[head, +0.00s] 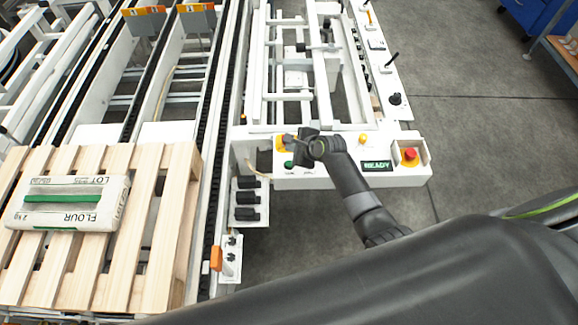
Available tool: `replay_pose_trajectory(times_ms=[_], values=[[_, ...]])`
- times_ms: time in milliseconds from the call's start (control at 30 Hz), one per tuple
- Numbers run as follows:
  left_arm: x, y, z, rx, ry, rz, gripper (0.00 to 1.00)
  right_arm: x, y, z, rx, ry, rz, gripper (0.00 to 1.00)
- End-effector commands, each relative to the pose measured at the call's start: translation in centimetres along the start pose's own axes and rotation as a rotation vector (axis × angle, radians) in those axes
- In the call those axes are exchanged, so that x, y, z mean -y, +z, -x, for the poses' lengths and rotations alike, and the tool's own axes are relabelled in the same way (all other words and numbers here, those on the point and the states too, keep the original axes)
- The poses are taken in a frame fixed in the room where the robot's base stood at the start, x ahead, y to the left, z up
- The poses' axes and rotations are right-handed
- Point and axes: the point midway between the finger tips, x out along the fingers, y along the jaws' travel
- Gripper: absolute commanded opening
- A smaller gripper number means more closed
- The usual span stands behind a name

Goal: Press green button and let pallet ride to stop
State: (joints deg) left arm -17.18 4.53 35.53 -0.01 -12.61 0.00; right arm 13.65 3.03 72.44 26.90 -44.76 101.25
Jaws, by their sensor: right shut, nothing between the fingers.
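The green button (289,164) sits near the left end of the white control panel (330,180). My right gripper (293,142) is shut and empty, just above and beside the button; I cannot tell whether it touches it. The wooden pallet (150,215) lies on the chain conveyor (212,140) at the left and carries a flour bag (68,203) with a green stripe. Two grey stop plates (145,22) with orange tops stand at the far end of the conveyor. My left gripper is out of view.
The panel also has a lit READY display (377,165), a red emergency button (409,155) on yellow and a yellow lamp (363,138). A white machine frame (300,70) stands behind it. An orange sensor (216,258) sits beside the conveyor. Grey floor lies open at the right.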

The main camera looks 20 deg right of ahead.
Motion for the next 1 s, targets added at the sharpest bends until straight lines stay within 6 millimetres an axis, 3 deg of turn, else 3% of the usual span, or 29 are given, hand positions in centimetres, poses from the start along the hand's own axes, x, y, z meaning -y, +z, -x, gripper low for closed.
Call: replay_pose_trajectory(times_ms=[33, 400, 600, 1000], values=[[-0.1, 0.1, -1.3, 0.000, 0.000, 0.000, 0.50, -0.6, -0.6, -0.8, 0.000, 0.000, 0.000, 0.00], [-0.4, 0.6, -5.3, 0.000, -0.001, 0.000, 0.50, -2.5, -2.5, -3.4, -0.001, 0.001, 0.000, 0.00], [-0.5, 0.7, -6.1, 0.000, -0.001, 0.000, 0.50, -3.1, -3.2, -4.4, 0.000, 0.000, 0.000, 0.00], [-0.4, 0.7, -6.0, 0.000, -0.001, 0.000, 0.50, -3.1, -3.1, -4.4, 0.001, 0.000, 0.001, 0.00]])
